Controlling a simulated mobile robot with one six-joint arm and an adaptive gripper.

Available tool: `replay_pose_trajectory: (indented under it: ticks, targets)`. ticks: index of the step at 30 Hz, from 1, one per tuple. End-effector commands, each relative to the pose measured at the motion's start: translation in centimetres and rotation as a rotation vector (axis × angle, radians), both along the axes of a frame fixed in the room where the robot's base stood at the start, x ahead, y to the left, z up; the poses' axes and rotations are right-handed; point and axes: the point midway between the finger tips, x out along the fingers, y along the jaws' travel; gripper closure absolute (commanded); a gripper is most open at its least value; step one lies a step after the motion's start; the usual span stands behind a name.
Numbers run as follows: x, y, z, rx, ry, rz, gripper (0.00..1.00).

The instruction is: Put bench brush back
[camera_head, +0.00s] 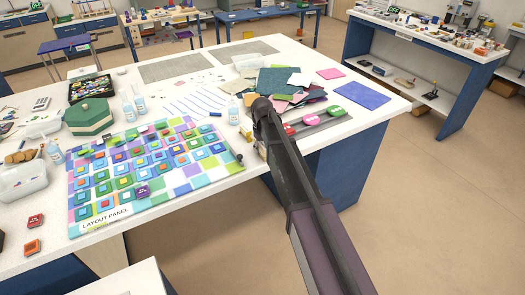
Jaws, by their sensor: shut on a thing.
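My arm reaches in from the lower right over the front right edge of the white worktable (198,205). My gripper (247,133) is mostly hidden behind the dark wrist. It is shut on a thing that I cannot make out. A small pale piece and a dark rounded bit show just left of and below the wrist, at the table edge. I cannot tell whether either is part of the bench brush. I cannot pick out the bench brush for sure elsewhere.
A colourful layout panel (80,218) covers the table's front. Coloured sheets (285,80) and round pink and green pieces (326,107) lie around the wrist. Open floor (435,190) is at right.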

Motion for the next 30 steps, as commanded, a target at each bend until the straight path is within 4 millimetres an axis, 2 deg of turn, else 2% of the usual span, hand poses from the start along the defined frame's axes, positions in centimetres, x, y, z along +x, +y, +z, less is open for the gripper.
replay_pose_trajectory:
  ticks: [11, 12, 15, 30]
  targets:
    - [-0.01, 0.04, -0.34, 0.0, 0.0, 0.0, 0.97]
    - [-0.01, 0.04, -0.34, 0.0, 0.0, 0.0, 0.42]
    - [-0.01, 0.04, -0.25, 0.0, 0.0, 0.001, 0.12]
    - [-0.02, 0.06, -0.13, 0.0, 0.0, 0.001, 0.11]
